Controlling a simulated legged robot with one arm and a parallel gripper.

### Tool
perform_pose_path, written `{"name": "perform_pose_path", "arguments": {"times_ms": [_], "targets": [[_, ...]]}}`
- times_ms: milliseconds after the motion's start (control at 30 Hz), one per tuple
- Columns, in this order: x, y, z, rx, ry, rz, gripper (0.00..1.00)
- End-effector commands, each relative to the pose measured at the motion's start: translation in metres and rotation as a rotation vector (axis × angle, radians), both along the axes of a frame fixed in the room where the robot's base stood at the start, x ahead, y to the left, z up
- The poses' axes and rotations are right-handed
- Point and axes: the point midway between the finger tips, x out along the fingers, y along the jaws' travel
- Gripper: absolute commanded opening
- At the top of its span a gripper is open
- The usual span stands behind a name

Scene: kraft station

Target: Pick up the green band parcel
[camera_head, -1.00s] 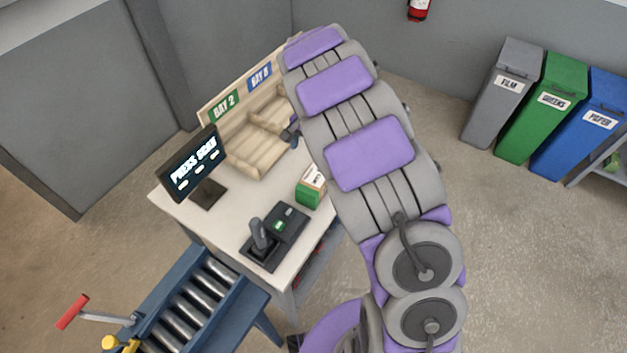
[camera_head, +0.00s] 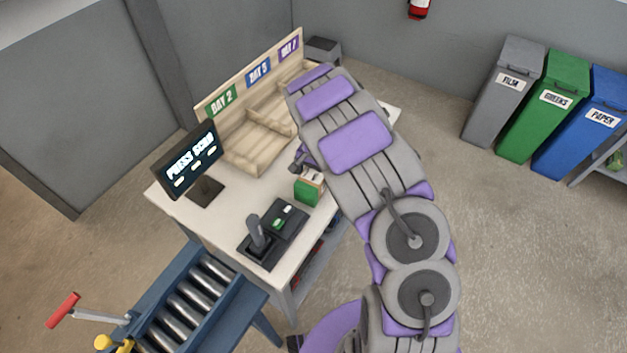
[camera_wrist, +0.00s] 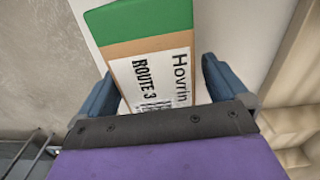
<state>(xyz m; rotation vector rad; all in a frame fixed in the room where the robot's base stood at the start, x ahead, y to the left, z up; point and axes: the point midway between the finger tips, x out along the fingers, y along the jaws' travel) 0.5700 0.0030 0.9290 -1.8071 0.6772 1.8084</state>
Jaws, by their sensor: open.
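The green band parcel (camera_head: 309,188) stands on the white table (camera_head: 222,222), to the right of the black scanner unit. It is a brown box with a green band. The wrist view shows the parcel (camera_wrist: 150,50) close up, with its green band at the top and a white label reading "Hovrin" and "ROUTE 3". My gripper (camera_wrist: 157,85) is open, with one blue finger at each side of the parcel's near part. I cannot tell whether the fingers touch it. In the head view my gripper (camera_head: 298,162) is partly hidden by my arm, just above and behind the parcel.
A screen (camera_head: 187,160) stands at the table's left. Wooden bays (camera_head: 262,140) with coloured signs line the back. The black scanner unit (camera_head: 273,235) is near the front. A roller conveyor (camera_head: 195,300) adjoins the table. Film, greens and paper bins (camera_head: 543,105) stand far right.

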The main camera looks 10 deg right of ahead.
Motion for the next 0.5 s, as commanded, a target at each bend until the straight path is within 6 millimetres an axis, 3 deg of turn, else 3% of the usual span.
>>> {"name": "perform_pose_path", "arguments": {"times_ms": [100,367,500], "targets": [[-0.0011,0.0001,-0.0167,0.002,0.004,-0.001,1.00],[-0.0004,0.0037,-0.0179,-0.003,-0.001,0.000,0.99],[-0.0003,0.0041,-0.0179,-0.004,0.000,0.000,0.86]]}}
